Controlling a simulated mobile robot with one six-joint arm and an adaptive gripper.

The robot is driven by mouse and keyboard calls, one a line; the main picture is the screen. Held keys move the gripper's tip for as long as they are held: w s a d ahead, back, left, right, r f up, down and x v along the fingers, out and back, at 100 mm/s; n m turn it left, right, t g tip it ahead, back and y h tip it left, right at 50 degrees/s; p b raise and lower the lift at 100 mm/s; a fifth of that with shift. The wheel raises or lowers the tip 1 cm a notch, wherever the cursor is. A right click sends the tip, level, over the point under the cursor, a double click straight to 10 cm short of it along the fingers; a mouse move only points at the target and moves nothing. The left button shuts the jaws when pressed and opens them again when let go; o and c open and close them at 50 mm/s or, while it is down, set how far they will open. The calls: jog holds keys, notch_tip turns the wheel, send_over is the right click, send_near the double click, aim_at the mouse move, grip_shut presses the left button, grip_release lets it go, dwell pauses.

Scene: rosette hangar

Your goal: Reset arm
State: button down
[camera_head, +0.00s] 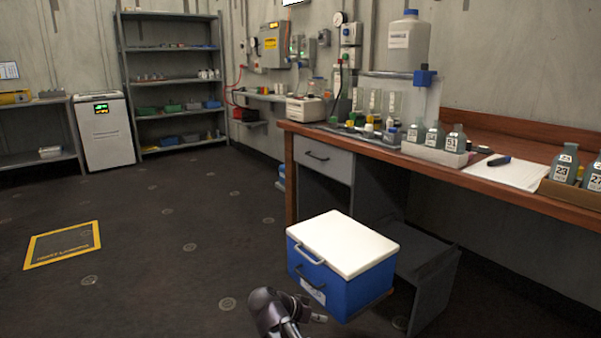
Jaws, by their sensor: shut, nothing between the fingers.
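My gripper (318,317) shows at the bottom middle of the head view, low down in front of the blue cooler box. It is shut and holds nothing. Part of my dark arm (268,308) shows beside it, and the rest is below the picture's edge. The blue box (335,290) has a white lid (343,243), which is closed, and a grey handle on its front.
The box rests on a low grey stand (432,285) before a wooden bench (480,187). Numbered bottles (455,139), a white paper (505,171) and a pen lie on the bench. Shelves (178,80) stand at the back. The floor on the left is clear.

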jog(key=s+d+r+n+g+y+p, duration=0.2)
jog(key=s+d+n+g+y+p, duration=0.2)
jog(key=s+d+n+y+p, duration=0.55)
notch_tip(320, 180, up, 38)
jog(key=d+m+p, duration=0.2)
jog(key=p, duration=3.4)
jog(key=shift+w+d+f+p, duration=0.2)
jog(key=shift+w+d+p, duration=0.1)
jog(key=shift+w+d, duration=0.1)
jog(key=shift+s+f+m, duration=0.1)
jog(key=shift+m, duration=0.15)
